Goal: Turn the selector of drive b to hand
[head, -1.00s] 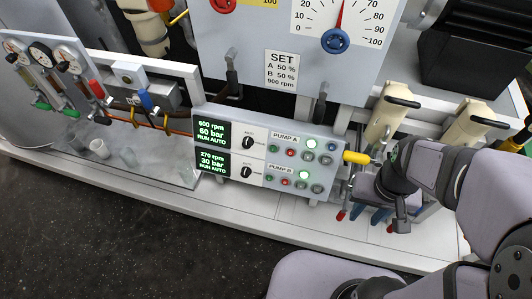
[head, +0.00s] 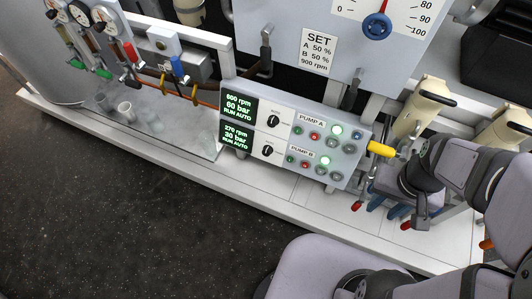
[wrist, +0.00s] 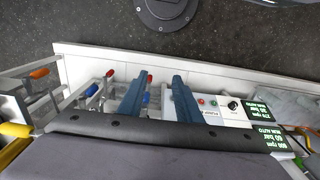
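The drive b selector is a black knob (head: 267,150) on a white plate, in the lower row of the pump panel (head: 357,160), beside the label PUMP B. Its display (head: 237,137) reads 270 rpm, 30 bar, RUN AUTO. The exact pointer direction is too small to tell. In the wrist view the knob (wrist: 233,105) shows right of the fingers. My gripper (head: 387,208) is right of the panel, apart from the knob. In the wrist view my gripper (wrist: 163,76) has its two blue fingers spread, with nothing held between them.
The similar pump A selector (head: 273,121) sits just above. Lit and coloured buttons fill the panel's right part. A yellow handle (head: 381,149) sticks out at its right end. Cream-coloured handled parts (head: 424,105) stand behind my arm. The dark floor (head: 130,220) in front is clear.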

